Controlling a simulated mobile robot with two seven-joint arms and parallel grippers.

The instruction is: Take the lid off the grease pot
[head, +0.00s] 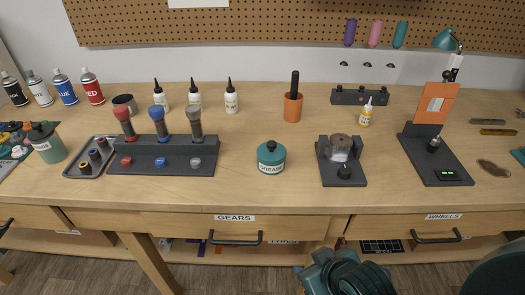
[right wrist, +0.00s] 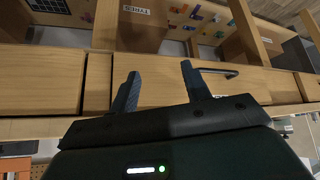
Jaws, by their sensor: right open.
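The grease pot (head: 270,164) is a small teal pot with a "GREASE" label, upright on the workbench near the middle of the head view. Its dark lid (head: 271,148), with a round knob, sits on top of it. My right gripper (right wrist: 159,88) is open and empty in the right wrist view, with its two fingers spread in front of the bench's drawer fronts. In the head view my right arm is low at the bottom, in front of the bench edge and well below the pot. My left gripper is not in view.
Behind stands an orange cup (head: 293,108) with a black handle. The wooden workbench (head: 240,190) is bare around the pot.

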